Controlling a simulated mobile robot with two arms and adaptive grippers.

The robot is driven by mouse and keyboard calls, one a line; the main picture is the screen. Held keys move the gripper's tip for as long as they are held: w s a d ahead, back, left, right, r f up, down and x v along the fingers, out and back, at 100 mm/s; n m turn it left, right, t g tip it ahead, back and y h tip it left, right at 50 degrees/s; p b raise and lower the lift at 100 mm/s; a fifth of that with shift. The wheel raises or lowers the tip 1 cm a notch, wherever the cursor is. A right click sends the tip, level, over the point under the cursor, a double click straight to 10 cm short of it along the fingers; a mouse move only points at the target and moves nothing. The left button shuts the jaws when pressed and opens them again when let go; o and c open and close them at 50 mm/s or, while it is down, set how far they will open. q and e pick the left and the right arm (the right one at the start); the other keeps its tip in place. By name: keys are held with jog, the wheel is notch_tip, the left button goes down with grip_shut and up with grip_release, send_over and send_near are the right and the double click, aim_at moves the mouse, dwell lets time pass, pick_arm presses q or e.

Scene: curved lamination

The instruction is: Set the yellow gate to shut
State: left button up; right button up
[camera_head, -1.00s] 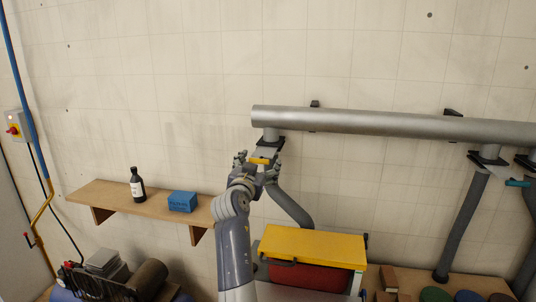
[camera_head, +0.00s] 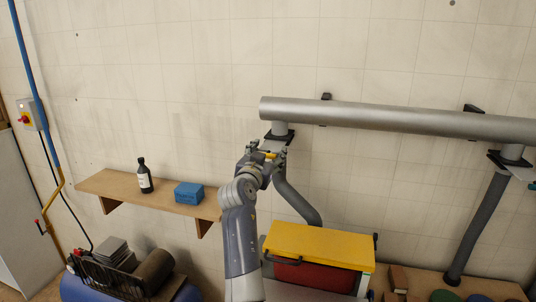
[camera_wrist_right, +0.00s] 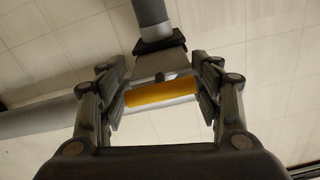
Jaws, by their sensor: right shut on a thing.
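The yellow gate (camera_head: 270,155) is a grey slide plate with a yellow grip bar, set in the branch pipe under the left end of the large metal duct. My right gripper (camera_head: 268,154) is at this bar. In the right wrist view, the yellow bar (camera_wrist_right: 161,93) lies crosswise between the two fingers of the right gripper (camera_wrist_right: 161,97), which are shut on it. Part of the grey plate shows beyond the bar, under a dark flange. My left gripper is in neither view.
The metal duct (camera_head: 400,119) runs along the wall above. A grey hose (camera_head: 298,203) hangs below the gate. A wooden shelf (camera_head: 120,188) with a dark bottle (camera_head: 144,176) and a blue box (camera_head: 188,193) is at left. A yellow-topped red cabinet (camera_head: 318,246) stands below.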

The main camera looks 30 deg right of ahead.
aim_at(274, 145)
jog(key=b+x, duration=0.2)
jog(key=x, duration=0.1)
jog(key=b+x, duration=0.2)
jog(key=b, duration=0.1)
jog(key=shift+w+d+f, duration=0.15)
jog(key=shift+d+f, duration=0.05)
jog(key=shift+d, duration=0.15)
jog(key=shift+w+d, duration=0.15)
jog(key=shift+r, duration=0.35)
